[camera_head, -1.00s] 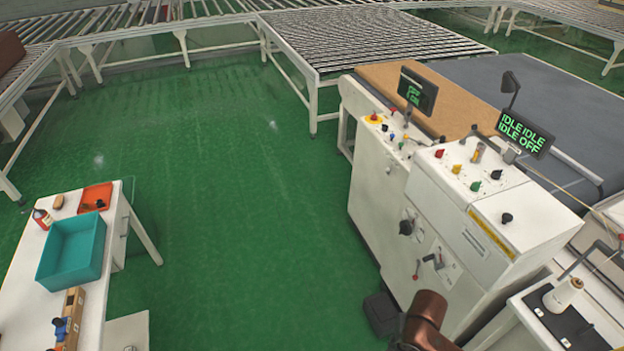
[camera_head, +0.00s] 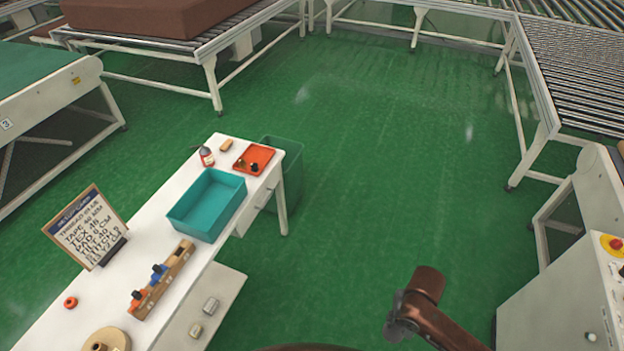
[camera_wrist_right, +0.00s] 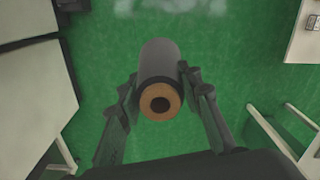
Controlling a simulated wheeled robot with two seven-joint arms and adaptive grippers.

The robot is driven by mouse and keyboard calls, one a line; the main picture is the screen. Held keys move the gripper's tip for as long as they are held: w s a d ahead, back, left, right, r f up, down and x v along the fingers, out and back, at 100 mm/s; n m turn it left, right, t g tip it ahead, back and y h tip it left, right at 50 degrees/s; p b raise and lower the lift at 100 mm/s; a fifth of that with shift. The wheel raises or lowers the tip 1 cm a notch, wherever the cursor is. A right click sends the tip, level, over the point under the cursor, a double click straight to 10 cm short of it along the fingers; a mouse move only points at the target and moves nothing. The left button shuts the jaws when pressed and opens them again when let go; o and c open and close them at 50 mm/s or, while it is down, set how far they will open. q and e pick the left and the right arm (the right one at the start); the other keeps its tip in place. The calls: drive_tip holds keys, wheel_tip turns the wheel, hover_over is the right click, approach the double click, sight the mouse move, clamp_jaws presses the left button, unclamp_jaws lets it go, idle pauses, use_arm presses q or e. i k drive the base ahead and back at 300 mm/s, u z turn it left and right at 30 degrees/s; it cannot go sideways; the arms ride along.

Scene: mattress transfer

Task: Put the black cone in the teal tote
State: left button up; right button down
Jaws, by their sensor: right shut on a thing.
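The black cone (camera_wrist_right: 158,62) shows in the right wrist view as a dark cylinder with a tan, hollow core at its near end. My right gripper (camera_wrist_right: 160,84) is shut on it, one finger on each side, with green floor behind. In the head view only brown and grey parts of my right arm show at the bottom, and the cone cannot be made out. The teal tote (camera_head: 226,218) stands on the white table at the left, open at the top and empty inside. The cone is apart from the tote. My left gripper is not in view.
Green floor is clear right of the table.

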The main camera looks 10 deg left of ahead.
sight(204, 222)
drive_tip(key=u, duration=0.8)
drive_tip(key=i, duration=1.05)
drive_tip(key=u, duration=0.95)
